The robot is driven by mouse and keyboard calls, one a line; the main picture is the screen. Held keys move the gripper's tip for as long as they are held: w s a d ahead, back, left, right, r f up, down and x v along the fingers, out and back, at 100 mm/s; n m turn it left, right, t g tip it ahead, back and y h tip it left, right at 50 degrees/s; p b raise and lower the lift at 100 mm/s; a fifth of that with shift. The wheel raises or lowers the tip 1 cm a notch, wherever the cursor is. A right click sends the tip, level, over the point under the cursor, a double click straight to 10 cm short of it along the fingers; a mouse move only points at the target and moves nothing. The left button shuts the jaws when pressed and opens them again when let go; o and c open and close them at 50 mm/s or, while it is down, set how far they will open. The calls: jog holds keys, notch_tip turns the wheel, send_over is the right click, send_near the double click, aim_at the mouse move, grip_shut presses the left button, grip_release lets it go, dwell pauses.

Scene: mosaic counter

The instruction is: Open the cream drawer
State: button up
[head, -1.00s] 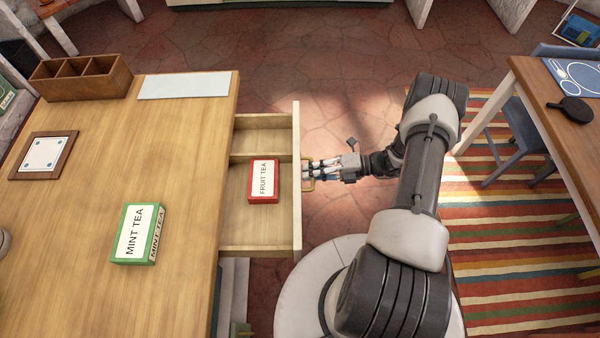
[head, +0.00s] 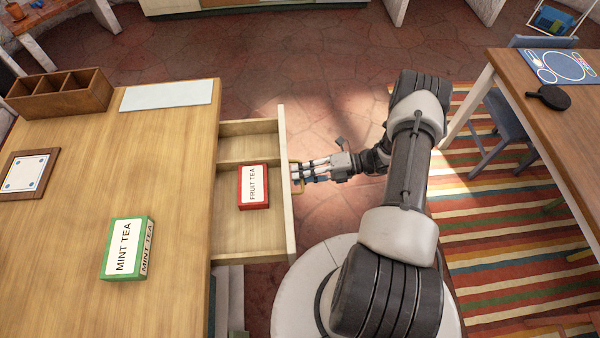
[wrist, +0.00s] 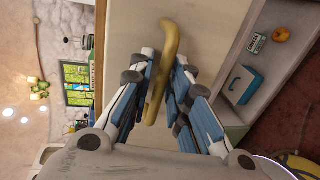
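The cream drawer (head: 289,200) stands pulled out from the wooden counter, with its inside showing in the head view. A red fruit tea box (head: 254,187) lies in its larger front compartment. My gripper (head: 299,172) is at the drawer's outer face, at the brass handle. In the wrist view the handle (wrist: 167,45) runs down between the two blue-and-white fingers (wrist: 160,100), which are close around it.
A green mint tea box (head: 126,249), a wooden divided organizer (head: 60,103), a pale mat (head: 167,95) and a framed tile (head: 27,173) are on the counter. A table (head: 570,130) with a blue chair (head: 505,130) stands at right.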

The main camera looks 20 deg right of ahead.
jog(key=v, duration=1.1)
jog(key=shift+d, duration=0.25)
